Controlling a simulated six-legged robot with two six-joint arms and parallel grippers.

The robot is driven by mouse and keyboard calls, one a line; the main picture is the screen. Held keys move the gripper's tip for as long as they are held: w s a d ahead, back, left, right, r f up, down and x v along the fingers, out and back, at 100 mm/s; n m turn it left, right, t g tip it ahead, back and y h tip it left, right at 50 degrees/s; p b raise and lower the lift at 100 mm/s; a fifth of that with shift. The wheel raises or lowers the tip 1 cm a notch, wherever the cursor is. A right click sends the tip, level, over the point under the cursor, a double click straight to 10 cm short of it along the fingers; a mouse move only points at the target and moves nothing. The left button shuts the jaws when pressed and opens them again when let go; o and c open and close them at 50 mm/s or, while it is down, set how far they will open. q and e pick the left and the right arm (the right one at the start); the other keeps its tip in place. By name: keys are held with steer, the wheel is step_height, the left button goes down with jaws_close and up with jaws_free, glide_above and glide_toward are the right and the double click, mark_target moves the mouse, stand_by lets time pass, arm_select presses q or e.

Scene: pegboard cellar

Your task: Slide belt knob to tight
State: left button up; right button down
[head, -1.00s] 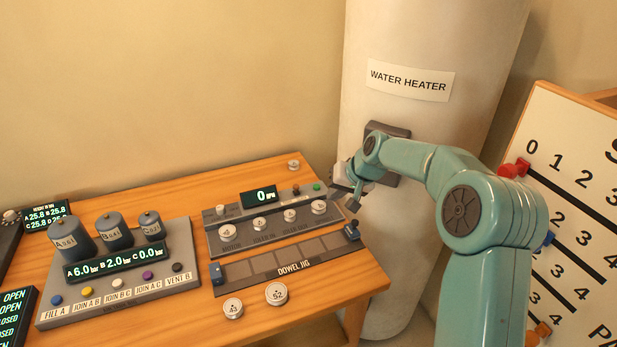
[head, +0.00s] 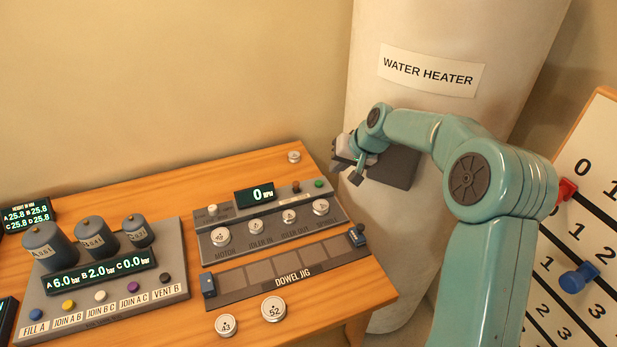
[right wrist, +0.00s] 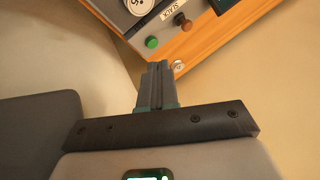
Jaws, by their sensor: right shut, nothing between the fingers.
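The belt panel (head: 240,238) is a grey console on the wooden table with a display reading 0 RPM. A small brown knob (head: 296,187) stands at its back right, beside a green button (head: 318,183). In the right wrist view the brown knob (right wrist: 183,22) is next to a label reading SLACK, near the green button (right wrist: 152,42). No label reading tight is legible. My right gripper (head: 357,171) is shut and empty, to the right of the panel and apart from it. Its closed fingers (right wrist: 155,82) point toward the table corner. My left gripper is not in view.
The water heater (head: 450,120) stands close behind my right arm. The dowel jig (head: 240,283) is in front; a tank console (head: 110,300) is at left. A numbered board (head: 590,235) stands right.

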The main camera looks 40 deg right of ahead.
mark_target(296, 187)
steer(key=p+x, duration=0.1)
steer(key=x, duration=0.3)
steer(key=p+x, duration=0.1)
steer(key=x, duration=0.4)
steer(key=shift+a+f, duration=0.2)
steer(key=shift+a, duration=0.05)
steer(key=w+a, duration=0.1)
steer(key=a+p, duration=0.1)
steer(key=shift+w+a, duration=0.3)
steer(key=shift+w, duration=0.1)
steer(key=shift+w+a+f+p, duration=0.1)
steer(key=shift+w+f+p, duration=0.2)
steer(key=shift+w, duration=0.05)
steer(key=shift+s, duration=0.1)
steer(key=shift+s+r, duration=0.1)
steer(key=shift+r, duration=0.05)
steer(key=shift+w+a, duration=0.25)
steer(key=shift+a, duration=0.7)
steer(key=shift+w+a, duration=0.25)
steer(key=shift+a, duration=0.75)
